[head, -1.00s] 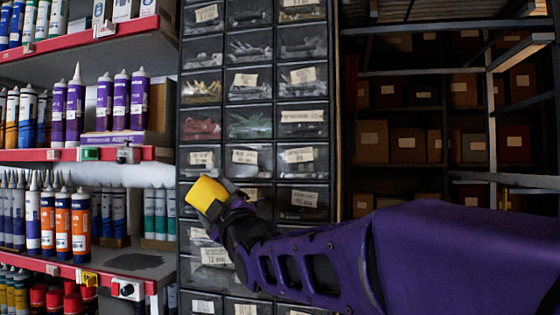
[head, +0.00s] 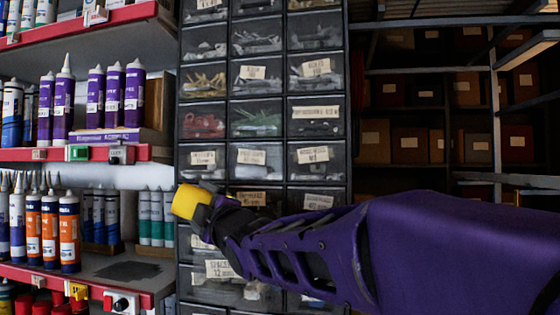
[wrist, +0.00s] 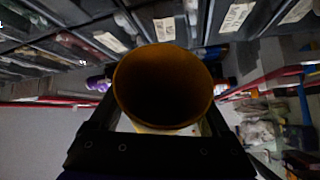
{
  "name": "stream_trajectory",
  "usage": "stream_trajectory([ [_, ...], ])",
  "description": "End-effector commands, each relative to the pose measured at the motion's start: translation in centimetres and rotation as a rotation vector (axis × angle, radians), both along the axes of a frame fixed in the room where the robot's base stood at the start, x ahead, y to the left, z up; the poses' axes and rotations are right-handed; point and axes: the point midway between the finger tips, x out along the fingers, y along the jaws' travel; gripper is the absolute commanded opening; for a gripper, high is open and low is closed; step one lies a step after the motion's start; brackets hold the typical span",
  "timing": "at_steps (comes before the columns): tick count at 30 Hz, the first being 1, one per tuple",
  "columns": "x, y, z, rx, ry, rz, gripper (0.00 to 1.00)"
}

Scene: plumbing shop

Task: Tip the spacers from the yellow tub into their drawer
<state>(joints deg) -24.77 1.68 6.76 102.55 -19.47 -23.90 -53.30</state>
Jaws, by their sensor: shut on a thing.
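My gripper (head: 208,212) is shut on the yellow tub (head: 188,200), in front of the drawer cabinet's left edge in the head view. The tub looks tilted, lying toward the left. In the wrist view the tub's round mouth (wrist: 125,75) faces the camera, between the fingers. Its inside is dark, and I cannot make out spacers in it. Below my gripper, a drawer with a pale label (head: 220,268) seems to stick out from the cabinet, with small pieces showing. Its label looks like "spacers", though blurred. My arm hides part of the drawers there.
The cabinet of clear-fronted drawers (head: 258,122) fills the middle. Shelves with sealant tubes (head: 115,95) and red edges (head: 75,153) stand close on the left, near the tub. Dark racks with boxes (head: 410,145) are at the right.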

Motion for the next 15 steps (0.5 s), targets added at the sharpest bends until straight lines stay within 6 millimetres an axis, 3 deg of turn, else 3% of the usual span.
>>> stream_trajectory([
  [1,-0.3,0.2,0.9,-0.042,-0.01,0.002,0.28],
  [15,-0.5,1.8,-0.5,-0.426,-0.087,0.004,0.28],
])
